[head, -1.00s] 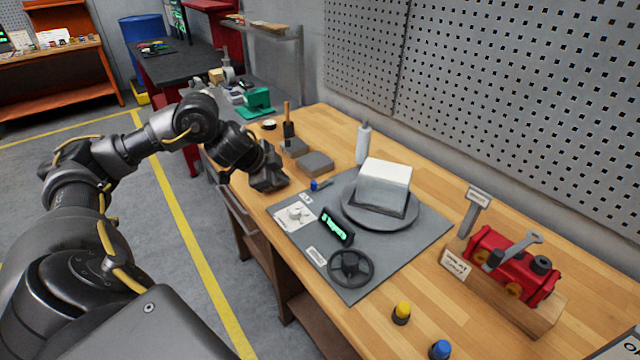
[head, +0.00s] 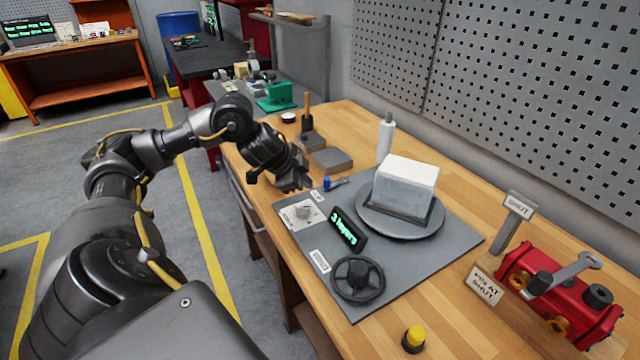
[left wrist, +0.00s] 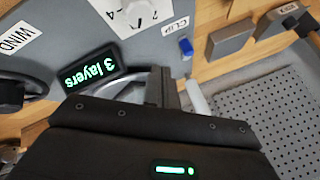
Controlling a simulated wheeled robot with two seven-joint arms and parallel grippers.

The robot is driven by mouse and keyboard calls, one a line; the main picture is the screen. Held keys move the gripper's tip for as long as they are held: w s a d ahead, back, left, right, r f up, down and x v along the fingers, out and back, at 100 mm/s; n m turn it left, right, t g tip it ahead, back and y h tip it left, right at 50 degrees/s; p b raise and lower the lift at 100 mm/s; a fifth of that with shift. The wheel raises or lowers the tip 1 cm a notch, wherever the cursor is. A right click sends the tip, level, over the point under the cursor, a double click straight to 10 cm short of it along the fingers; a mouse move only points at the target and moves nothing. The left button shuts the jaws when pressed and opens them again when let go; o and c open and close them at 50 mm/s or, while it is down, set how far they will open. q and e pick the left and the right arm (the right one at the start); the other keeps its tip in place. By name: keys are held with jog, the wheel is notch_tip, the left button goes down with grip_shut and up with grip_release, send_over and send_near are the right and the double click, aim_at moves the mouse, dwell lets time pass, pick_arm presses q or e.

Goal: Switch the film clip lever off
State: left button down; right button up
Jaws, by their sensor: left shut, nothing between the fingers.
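The film clip lever (head: 328,184), with a blue end and a grey bar, sits at the left back edge of the grey base plate (head: 440,262). In the left wrist view the blue lever (left wrist: 186,47) lies beside the CLIP label (left wrist: 175,27). My left gripper (head: 299,182) is shut and empty, just left of the lever in the head view, apparently apart from it. Its shut fingers (left wrist: 163,88) show in the left wrist view, below the lever. A wrapped block (head: 405,188) stands on the round turntable (head: 395,226). My right gripper is not in view.
The display (head: 348,231) reads "3 layers". A white dial plate (head: 296,220) and a black handwheel (head: 357,279) are on the base plate. Grey blocks (head: 332,160) and a white bottle (head: 385,138) stand behind. A red valve (head: 560,290) is at right.

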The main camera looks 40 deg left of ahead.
pick_arm(q)
jog(key=x, duration=0.9)
jog(key=shift+r, duration=0.1)
jog(key=shift+w+a+r+p, duration=0.1)
jog(key=shift+w+a+p, duration=0.25)
jog(key=shift+w, duration=0.2)
jog(key=shift+w+a+p, duration=0.2)
jog(key=shift+w+a, duration=0.15)
jog(key=shift+w, duration=0.25)
jog(key=shift+w+a, duration=0.45)
jog(key=shift+w, duration=0.1)
